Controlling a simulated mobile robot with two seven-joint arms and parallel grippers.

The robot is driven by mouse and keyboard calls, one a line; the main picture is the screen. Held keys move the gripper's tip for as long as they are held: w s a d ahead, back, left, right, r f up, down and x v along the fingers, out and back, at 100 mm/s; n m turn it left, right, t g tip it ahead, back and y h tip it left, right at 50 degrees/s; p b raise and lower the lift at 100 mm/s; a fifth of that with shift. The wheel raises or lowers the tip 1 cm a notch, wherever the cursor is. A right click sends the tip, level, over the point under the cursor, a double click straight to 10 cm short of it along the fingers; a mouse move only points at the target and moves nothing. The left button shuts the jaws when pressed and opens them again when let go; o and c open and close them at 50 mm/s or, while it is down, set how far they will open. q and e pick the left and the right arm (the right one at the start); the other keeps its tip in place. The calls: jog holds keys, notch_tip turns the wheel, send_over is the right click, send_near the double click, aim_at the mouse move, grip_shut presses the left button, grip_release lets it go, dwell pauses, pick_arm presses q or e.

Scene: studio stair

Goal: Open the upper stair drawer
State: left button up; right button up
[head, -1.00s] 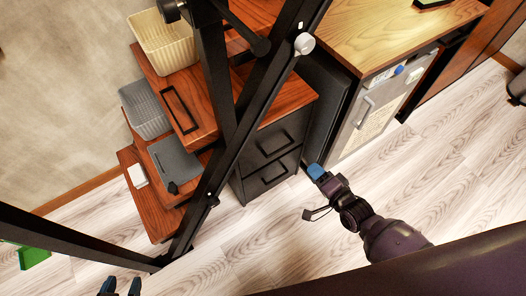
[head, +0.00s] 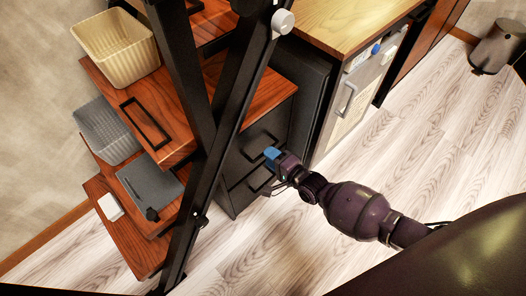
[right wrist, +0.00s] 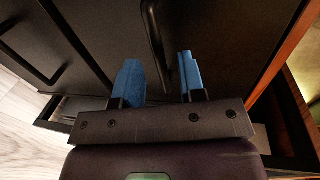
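The wooden stair unit (head: 246,84) has two dark drawers in its side. The upper stair drawer (head: 244,146) has a black bar handle and looks shut. The lower drawer (head: 236,196) has a similar handle and looks shut. My right gripper (head: 272,155) is in front of the drawers, close to the upper handle and partly covering its right end. My left gripper is out of view.
Black slanted rails (head: 222,130) cross in front of the stairs. A cream basket (head: 120,50), a grey basket (head: 108,132) and a grey folder-like item (head: 150,184) rest on the treads. A cabinet (head: 350,100) stands to the right. The floor (head: 420,150) right of the drawers is clear.

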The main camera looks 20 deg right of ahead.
jog(key=shift+b+x, duration=0.35)
jog(key=shift+x, duration=1.4)
grip_shut()
